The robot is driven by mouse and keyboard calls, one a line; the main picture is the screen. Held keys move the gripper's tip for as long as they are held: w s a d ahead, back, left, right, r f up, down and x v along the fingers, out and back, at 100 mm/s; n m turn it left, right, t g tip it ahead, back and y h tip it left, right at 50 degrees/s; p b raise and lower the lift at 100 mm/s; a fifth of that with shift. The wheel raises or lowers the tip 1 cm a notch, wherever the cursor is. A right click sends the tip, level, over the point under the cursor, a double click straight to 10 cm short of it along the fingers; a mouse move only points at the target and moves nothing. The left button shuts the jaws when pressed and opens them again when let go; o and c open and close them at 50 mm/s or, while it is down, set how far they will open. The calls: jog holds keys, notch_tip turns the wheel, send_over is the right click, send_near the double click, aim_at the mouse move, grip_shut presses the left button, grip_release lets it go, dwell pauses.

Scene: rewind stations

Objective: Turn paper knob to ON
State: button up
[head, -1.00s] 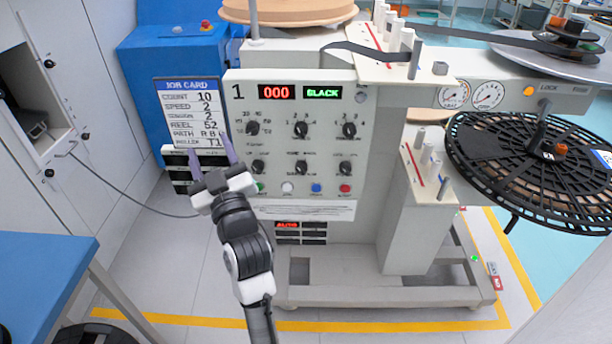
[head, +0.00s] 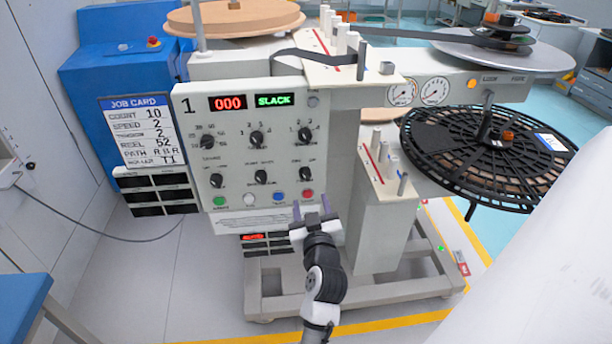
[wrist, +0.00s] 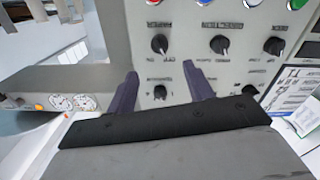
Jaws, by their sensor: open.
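The paper knob (head: 306,173) seems to be the black right-hand knob in the lower row of the white control panel (head: 190,135); its label is too small to be sure. In the wrist view, which is upside down to the panel, this knob (wrist: 159,44) lies just beyond the fingertips. Its pointer setting cannot be read. My gripper (head: 312,204) is open and empty, with purple fingers just below the red button in the head view. In the wrist view my gripper (wrist: 161,70) has the upper-row right knob (wrist: 160,92) showing between its fingers.
Other black knobs, such as the lower middle knob (head: 261,177), sit close by. A red button (head: 307,194) and a blue button (head: 279,197) lie under them. A post with rollers (head: 385,190) and a black reel (head: 490,150) stand to the right.

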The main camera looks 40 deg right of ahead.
aim_at(306, 177)
jog(key=p+x, duration=0.4)
jog(key=x, duration=0.5)
jog(key=shift+a+r, duration=0.1)
jog(key=shift+r, duration=0.05)
jog(key=shift+w+d, duration=0.3)
jog(key=shift+w, duration=0.15)
jog(key=shift+c, duration=0.3)
jog(key=c, duration=0.9)
